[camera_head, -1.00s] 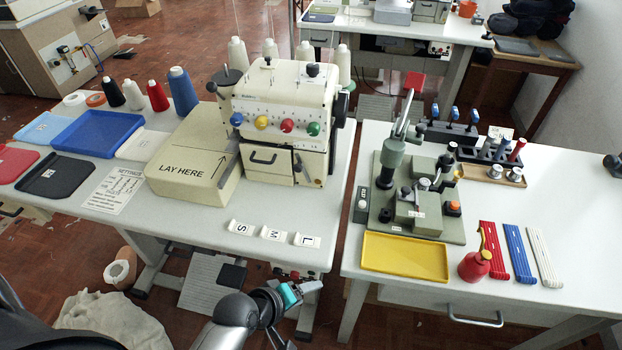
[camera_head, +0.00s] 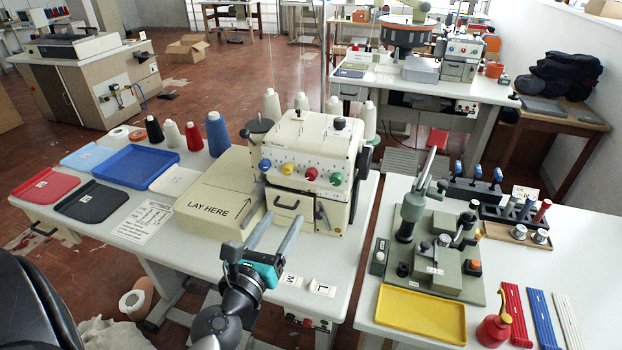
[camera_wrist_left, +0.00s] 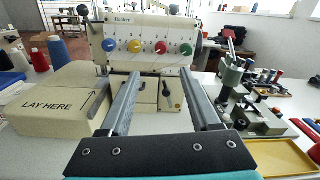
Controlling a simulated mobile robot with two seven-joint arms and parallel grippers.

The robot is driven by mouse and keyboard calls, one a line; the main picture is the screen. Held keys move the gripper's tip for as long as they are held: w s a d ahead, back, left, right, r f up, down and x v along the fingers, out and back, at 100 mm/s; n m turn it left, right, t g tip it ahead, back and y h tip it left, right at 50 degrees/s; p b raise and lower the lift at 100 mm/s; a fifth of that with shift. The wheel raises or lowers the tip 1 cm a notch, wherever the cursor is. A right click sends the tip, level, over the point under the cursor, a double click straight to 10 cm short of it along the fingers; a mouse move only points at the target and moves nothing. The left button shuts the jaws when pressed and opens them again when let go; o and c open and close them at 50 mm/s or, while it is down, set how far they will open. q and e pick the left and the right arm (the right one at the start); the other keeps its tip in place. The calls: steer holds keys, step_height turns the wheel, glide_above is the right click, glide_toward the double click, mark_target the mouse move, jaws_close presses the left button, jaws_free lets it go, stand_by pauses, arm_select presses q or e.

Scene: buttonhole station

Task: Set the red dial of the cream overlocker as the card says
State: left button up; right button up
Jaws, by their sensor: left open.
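The cream overlocker (camera_head: 318,140) stands on the left table with a row of blue, yellow, red and green dials on its front. The red dial (camera_head: 311,174) is third from the left; it also shows in the left wrist view (camera_wrist_left: 160,48). A white printed card (camera_head: 143,222) lies on the table left of the "LAY HERE" block; its writing is too small to read. My left gripper (camera_head: 277,232) is open and empty, in front of and below the dials, apart from the machine. Its fingers point at the machine in the left wrist view (camera_wrist_left: 155,92). My right gripper is not in view.
The cream "LAY HERE" block (camera_head: 218,195) sits left of the overlocker. Letter tags, one marked L (camera_head: 322,288), lie at the table's front. A green fixture (camera_head: 432,240) and a yellow tray (camera_head: 421,314) stand on the right table. Thread cones (camera_head: 217,133) stand at the back left.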

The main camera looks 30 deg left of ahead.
mark_target(310, 177)
arm_select(q)
steer(key=x, duration=1.5)
steer(key=shift+d, duration=0.15)
jaws_close()
